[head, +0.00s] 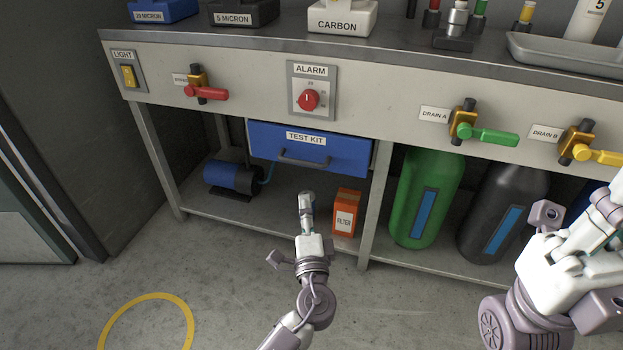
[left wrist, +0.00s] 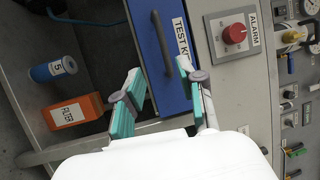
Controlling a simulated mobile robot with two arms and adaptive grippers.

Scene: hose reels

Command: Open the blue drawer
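The blue drawer (head: 345,152), labelled TEST KIT, sits under the bench panel and looks shut. Its dark bar handle (head: 304,159) runs across the front. In the left wrist view the drawer front (left wrist: 180,97) and handle (left wrist: 160,42) appear turned on their side. My left gripper (head: 306,204) is below and in front of the handle, apart from it in the head view. In the left wrist view its teal-padded fingers (left wrist: 158,85) are spread with nothing between them. My right gripper (head: 602,215) is at the right edge, partly cut off; its opening is unclear.
A bench leg (head: 372,205) and a green cylinder (head: 424,200) are to the right. The red alarm knob (head: 308,100) is above. Floor in front is clear.

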